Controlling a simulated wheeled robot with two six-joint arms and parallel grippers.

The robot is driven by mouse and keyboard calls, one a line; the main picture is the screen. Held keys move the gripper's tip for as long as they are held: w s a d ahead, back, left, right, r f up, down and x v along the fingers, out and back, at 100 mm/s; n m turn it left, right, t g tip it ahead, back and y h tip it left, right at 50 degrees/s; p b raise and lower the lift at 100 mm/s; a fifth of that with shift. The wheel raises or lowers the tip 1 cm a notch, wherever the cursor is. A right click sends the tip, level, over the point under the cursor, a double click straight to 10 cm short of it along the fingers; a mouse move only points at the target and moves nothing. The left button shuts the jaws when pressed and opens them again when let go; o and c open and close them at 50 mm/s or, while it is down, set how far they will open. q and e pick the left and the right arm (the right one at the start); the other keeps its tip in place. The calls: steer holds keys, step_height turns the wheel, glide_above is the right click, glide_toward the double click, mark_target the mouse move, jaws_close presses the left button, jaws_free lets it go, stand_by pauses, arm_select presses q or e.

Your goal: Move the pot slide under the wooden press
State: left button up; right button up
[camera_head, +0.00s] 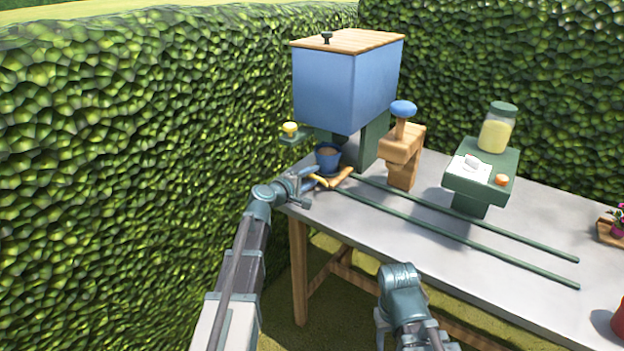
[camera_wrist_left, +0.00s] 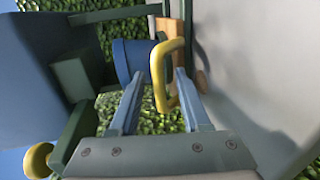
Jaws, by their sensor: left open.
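The pot slide (camera_head: 341,179) is a small wooden board at the left end of two green rails, below the blue hopper. A blue pot (camera_head: 327,158) with brown contents stands on it; the pot also shows in the left wrist view (camera_wrist_left: 130,60). The slide's yellow loop handle (camera_wrist_left: 160,72) points toward my left gripper (camera_head: 312,181). That gripper is open, its fingers on either side of the handle in the left wrist view (camera_wrist_left: 158,100). The wooden press (camera_head: 402,152) with a blue knob stands behind the rails, right of the slide. My right arm is low in front; its fingers do not show clearly.
The blue hopper (camera_head: 345,85) with a wooden lid overhangs the left end of the grey table (camera_head: 520,220). A green stand (camera_head: 480,172) right of the press bears a jar (camera_head: 497,127) and small items. A tall hedge rises at left and behind. The rails (camera_head: 450,233) are clear right of the slide.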

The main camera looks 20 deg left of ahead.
arm_select(q)
steer(key=shift+w+d, duration=0.1)
steer(key=shift+w, duration=0.05)
jaws_close()
stand_by(1.4)
